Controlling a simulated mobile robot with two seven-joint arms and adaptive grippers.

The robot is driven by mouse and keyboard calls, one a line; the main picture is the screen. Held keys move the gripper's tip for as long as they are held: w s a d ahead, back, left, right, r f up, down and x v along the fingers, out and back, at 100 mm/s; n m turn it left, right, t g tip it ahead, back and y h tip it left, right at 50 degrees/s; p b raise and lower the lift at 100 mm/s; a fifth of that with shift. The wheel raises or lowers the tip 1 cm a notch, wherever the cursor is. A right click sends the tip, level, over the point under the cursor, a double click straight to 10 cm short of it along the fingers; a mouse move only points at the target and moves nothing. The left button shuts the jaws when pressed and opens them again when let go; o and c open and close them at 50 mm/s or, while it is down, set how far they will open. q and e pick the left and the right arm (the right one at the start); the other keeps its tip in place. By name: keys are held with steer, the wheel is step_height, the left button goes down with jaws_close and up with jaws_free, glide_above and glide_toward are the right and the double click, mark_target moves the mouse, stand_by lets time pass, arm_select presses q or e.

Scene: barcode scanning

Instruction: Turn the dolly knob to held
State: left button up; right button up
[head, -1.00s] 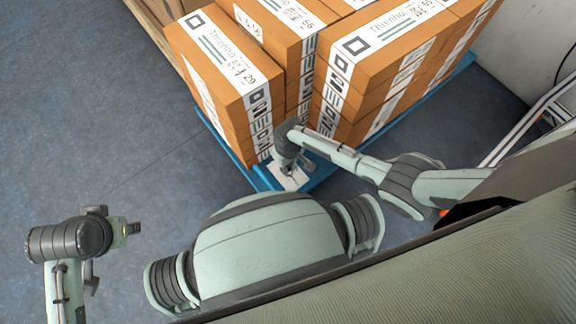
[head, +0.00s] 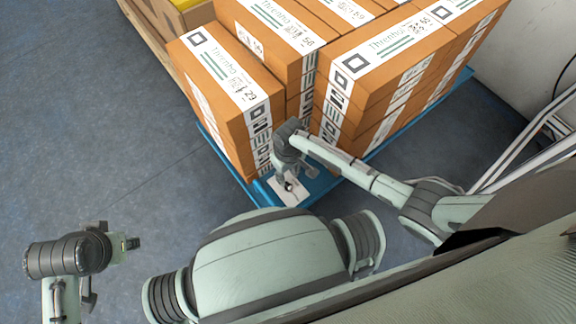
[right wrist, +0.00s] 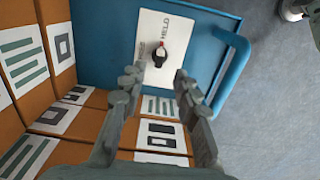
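The dolly knob (right wrist: 159,57) is small and black with a reddish mark at its upper edge. It sits on a white plate (right wrist: 153,22) with the word HELD near the top; smaller lettering on the left is unreadable. The plate also shows in the head view (head: 287,196), on the blue dolly (head: 262,191). My right gripper (right wrist: 157,79) is open and empty, its fingers to either side of the knob's line and apart from it. In the head view, my right gripper (head: 288,178) is over the plate. My left gripper (head: 93,262) is at lower left, away from the dolly; its opening is unclear.
Orange cartons (head: 240,95) with white labels are stacked on the dolly, close beside my right gripper. A blue handle (right wrist: 232,72) curves at the dolly's right edge in the wrist view. A wooden pallet (head: 148,35) stands at upper left. The floor at left is clear.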

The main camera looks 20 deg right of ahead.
mark_target(288, 185)
step_height(288, 185, up, 6)
steer(key=shift+s, duration=0.1)
stand_by(0.7)
